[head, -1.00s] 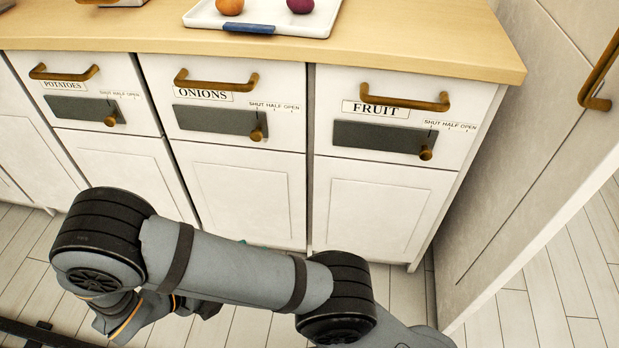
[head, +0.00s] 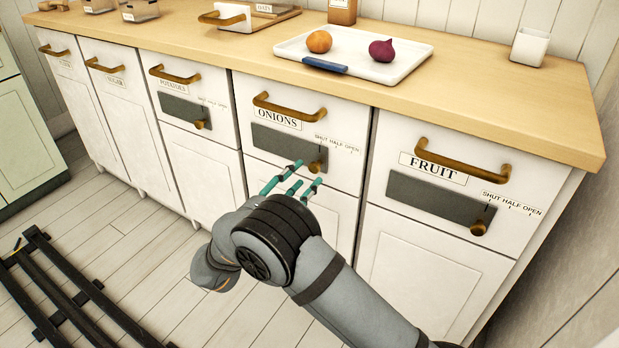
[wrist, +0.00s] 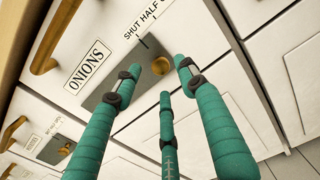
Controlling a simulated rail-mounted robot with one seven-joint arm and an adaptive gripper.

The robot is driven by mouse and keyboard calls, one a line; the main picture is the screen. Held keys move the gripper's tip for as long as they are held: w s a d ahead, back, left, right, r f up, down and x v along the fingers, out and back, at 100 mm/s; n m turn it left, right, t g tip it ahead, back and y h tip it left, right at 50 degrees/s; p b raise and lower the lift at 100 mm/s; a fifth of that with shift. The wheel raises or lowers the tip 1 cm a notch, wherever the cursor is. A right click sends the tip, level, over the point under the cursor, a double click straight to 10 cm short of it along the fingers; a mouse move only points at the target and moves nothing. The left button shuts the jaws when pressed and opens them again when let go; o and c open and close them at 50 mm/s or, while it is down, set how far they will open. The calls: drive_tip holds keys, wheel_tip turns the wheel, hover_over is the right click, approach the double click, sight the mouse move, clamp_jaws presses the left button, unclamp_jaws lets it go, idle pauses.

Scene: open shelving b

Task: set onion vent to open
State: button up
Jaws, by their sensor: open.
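The onion vent is a dark grey slot panel (head: 275,142) on the drawer front under the ONIONS label (head: 277,117). Its brass knob (head: 316,167) is at the panel's right end, below the SHUT end of the SHUT HALF OPEN scale (head: 337,143). My gripper (head: 294,181) has teal fingers, open and empty, just in front of and below the panel. In the wrist view, the knob (wrist: 160,66) shows between the spread fingertips of my gripper (wrist: 158,80). No contact with the knob is evident.
The brass ONIONS handle (head: 288,107) sits above the label. Similar vents are on the FRUIT drawer (head: 435,203) and POTATOES drawer (head: 183,110). A white tray (head: 390,72) with an orange and an onion stands on the counter.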

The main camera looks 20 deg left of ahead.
sight(312, 169)
drive_tip(key=shift+b+x, duration=0.3)
drive_tip(key=shift+x, duration=1.4)
drive_tip(key=shift+c, duration=0.5)
clamp_jaws()
